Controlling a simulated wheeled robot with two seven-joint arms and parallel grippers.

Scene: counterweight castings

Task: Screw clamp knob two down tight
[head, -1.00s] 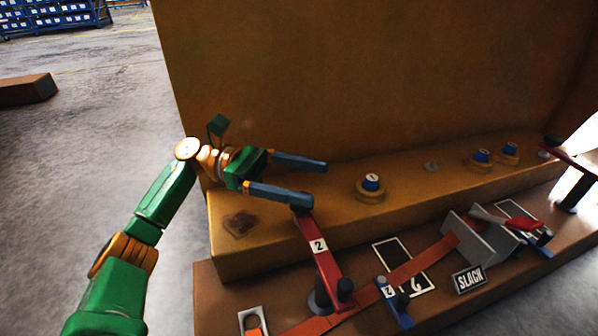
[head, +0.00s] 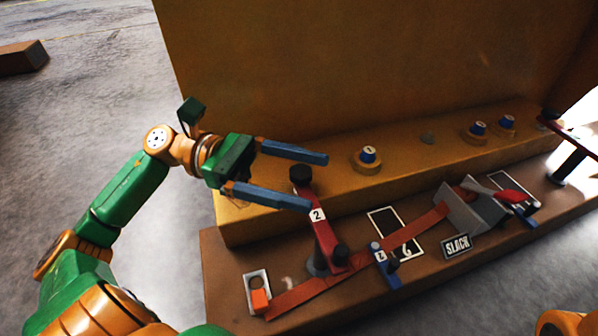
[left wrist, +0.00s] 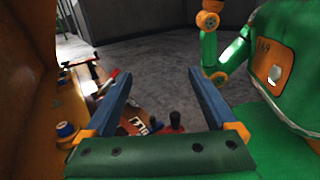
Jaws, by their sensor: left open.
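A red clamp bar (head: 323,232) marked 2 lies across the brown ledge, with a black knob (head: 300,174) at its upper end and another black knob (head: 341,255) at its lower end. My left gripper (head: 317,182) is open and empty. In the head view its two blue fingers appear on either side of the upper knob; I cannot tell their height over it. In the left wrist view the open fingers (left wrist: 160,74) spread apart, with dark knobs (left wrist: 176,121) showing between them. A small blue lever (head: 388,268) also carries a 2 tag. My right gripper does not show.
An orange strap (head: 400,267) runs along the brown ledge (head: 225,275) to a grey bracket (head: 470,215) near a SLACK sign (head: 456,247). Blue-topped round pieces (head: 367,158) stand on the yellow step. A tall yellow wall (head: 350,70) rises behind. Open floor lies left.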

